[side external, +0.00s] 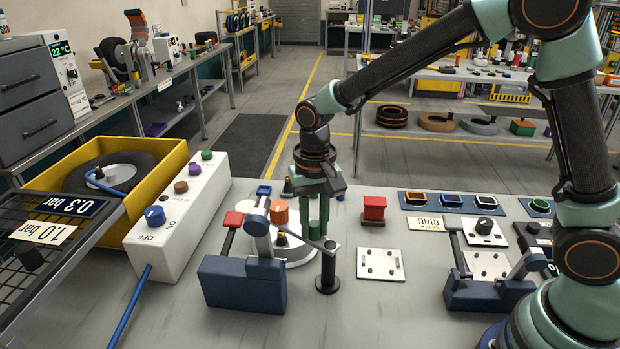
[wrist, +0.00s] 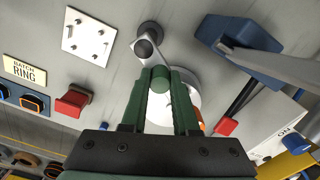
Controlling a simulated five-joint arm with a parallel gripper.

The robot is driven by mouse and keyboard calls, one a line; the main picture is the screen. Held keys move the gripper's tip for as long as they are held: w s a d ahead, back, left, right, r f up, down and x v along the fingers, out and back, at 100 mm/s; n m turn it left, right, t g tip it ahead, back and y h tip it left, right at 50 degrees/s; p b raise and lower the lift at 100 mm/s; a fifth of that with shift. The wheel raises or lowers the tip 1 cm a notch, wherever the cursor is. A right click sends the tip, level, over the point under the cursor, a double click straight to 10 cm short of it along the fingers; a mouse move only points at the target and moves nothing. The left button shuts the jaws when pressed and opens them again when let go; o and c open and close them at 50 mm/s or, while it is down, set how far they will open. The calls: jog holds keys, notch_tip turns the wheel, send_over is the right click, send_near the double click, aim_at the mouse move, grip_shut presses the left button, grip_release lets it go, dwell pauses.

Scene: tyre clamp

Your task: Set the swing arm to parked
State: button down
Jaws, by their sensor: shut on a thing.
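The swing arm is a grey bar (side external: 316,236) on top of a black post (side external: 328,272) with a round foot, standing on the bench. In the wrist view its round pivot (wrist: 146,42) is at the top middle, and the bar runs down to a green knob (wrist: 160,80). My gripper (side external: 317,225) is low over the bench beside the post. In the wrist view its green fingers (wrist: 166,78) are shut on the knob. A white round plate (side external: 298,250) lies behind the bar, partly hidden by it and the fingers. I cannot read any parked mark.
A dark blue clamp (side external: 243,284) with a red-tipped lever stands close left of the post. A white plate with pegs (side external: 381,264) lies right of it, with a red block (side external: 374,208) behind. Another clamp (side external: 490,292) is farther right. A white switch box (side external: 180,218) stands left.

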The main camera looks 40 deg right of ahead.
dwell(0.5)
jog(key=m, duration=0.1)
jog(key=d+m, duration=0.1)
jog(key=m, duration=0.1)
jog(key=shift+w+m, duration=0.1)
jog(key=shift+m, duration=0.2)
jog(key=shift+s+d+r+m, duration=0.1)
jog(key=shift+s+d+m, duration=0.25)
jog(key=shift+m, duration=1.4)
jog(key=shift+s+d+f+m, duration=0.1)
jog(key=shift+d+m, duration=0.45)
jog(key=shift+m, duration=1.15)
jog(key=shift+s+d+r+m, duration=0.1)
jog(key=shift+s+d+m, duration=0.25)
jog(key=shift+m, duration=1.4)
jog(key=shift+d, duration=0.15)
jog(key=c, duration=0.7)
grip_release()
jog(key=shift+o, duration=0.2)
